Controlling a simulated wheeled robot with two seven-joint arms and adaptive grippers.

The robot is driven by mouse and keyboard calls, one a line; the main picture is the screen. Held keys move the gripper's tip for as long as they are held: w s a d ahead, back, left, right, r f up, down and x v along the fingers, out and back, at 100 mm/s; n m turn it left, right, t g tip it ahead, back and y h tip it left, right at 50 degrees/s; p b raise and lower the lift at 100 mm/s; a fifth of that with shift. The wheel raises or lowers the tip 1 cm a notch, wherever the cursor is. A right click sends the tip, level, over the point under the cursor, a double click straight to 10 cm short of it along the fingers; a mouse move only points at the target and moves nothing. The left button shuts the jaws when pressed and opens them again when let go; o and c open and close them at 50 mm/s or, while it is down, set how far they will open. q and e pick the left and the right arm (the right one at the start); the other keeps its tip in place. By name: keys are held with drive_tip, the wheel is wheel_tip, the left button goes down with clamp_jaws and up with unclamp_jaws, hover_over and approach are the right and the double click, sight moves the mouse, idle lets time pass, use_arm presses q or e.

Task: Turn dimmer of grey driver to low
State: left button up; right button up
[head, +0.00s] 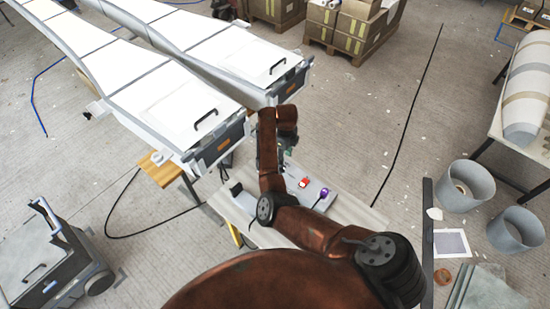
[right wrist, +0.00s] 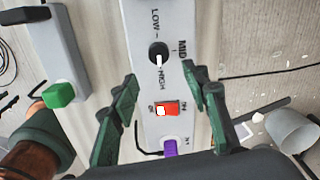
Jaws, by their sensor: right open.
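The grey driver (right wrist: 140,85) is a long grey box across the middle of the right wrist view. It also shows on a bench in the head view (head: 312,201), partly hidden by my arm. Its black dimmer knob (right wrist: 158,52) has LOW printed above, MID to the right and HIGH below. The knob's white mark points down towards HIGH. A red rocker switch (right wrist: 167,108) and a purple plug (right wrist: 170,147) are below the knob. My right gripper (right wrist: 160,75) is open, its fingers on either side of the driver, tips near the knob's level. My left gripper is not in view.
Another grey box with a green plug (right wrist: 58,94) lies left of the driver. The bench (head: 355,211) is narrow. Long white moulds (head: 165,95) stand beyond it at upper left. Grey buckets (head: 464,186) stand on the floor at right.

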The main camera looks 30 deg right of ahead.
drive_tip(key=shift+w+a+f, duration=0.1)
drive_tip(key=shift+w+f, duration=0.1)
drive_tip(key=shift+w, duration=0.1)
drive_tip(key=shift+w+f, duration=0.1)
drive_tip(key=shift+f, duration=0.25)
drive_tip(key=f, duration=0.6)
drive_tip(key=shift+a, duration=0.2)
drive_tip(key=shift+f, duration=0.35)
drive_tip(key=shift+d, duration=0.1)
drive_tip(key=c, duration=0.8)
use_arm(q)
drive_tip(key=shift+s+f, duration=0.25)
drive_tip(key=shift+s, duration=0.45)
use_arm(e)
drive_tip(key=c, duration=0.3)
